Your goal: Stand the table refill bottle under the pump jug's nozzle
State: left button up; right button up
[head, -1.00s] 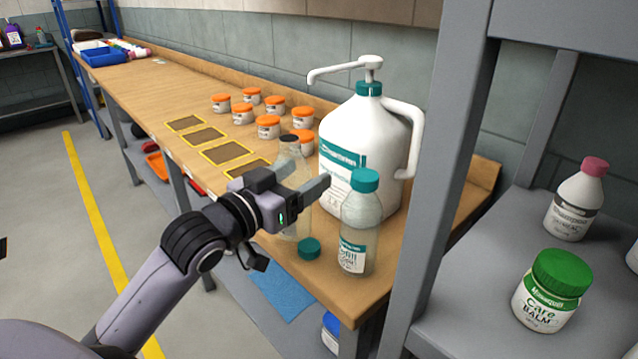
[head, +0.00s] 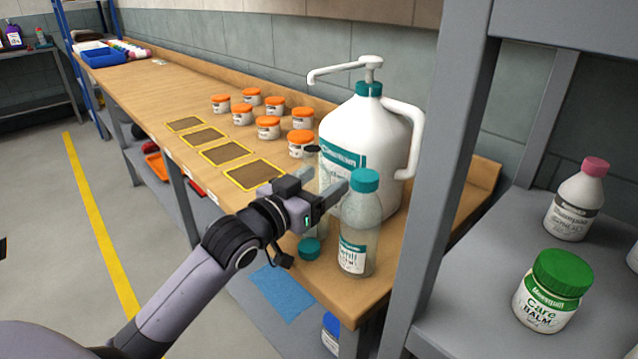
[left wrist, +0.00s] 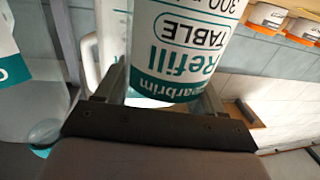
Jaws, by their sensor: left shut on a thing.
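The white pump jug (head: 345,130) stands on the bench, its nozzle (head: 313,78) pointing left. My left gripper (head: 322,190) is shut on the clear, uncapped table refill bottle (head: 313,167), which looks upright in front of the jug. In the head view its dark mouth appears below the nozzle tip; I cannot tell whether they line up in depth. My gripper hides its lower part, so whether its base touches the bench is unclear. In the left wrist view its label (left wrist: 190,45) reads "Refill TABLE" between the fingers. My right gripper is not in view.
A teal-capped refill bottle (head: 359,222) stands close to the right of my gripper. A loose teal cap (head: 309,248) lies at the bench's front edge. Orange-lidded jars (head: 268,128) and yellow-edged brown mats (head: 228,153) are to the left. A grey shelf post (head: 440,170) stands at right.

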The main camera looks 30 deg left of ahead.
pick_arm(q)
jog(key=o, duration=1)
jog(key=shift+f, duration=0.15)
jog(key=shift+r, duration=0.2)
jog(key=shift+s+a+b, duration=0.1)
jog(key=shift+s+a, duration=0.25)
jog(key=shift+s, duration=1.6)
jog(key=shift+s+a+b, duration=0.15)
jog(key=shift+s+a, duration=0.2)
jog(key=shift+s, duration=1.65)
jog(key=shift+s+a+b, duration=0.1)
jog(key=shift+s+a, duration=0.25)
jog(key=shift+s, duration=1.6)
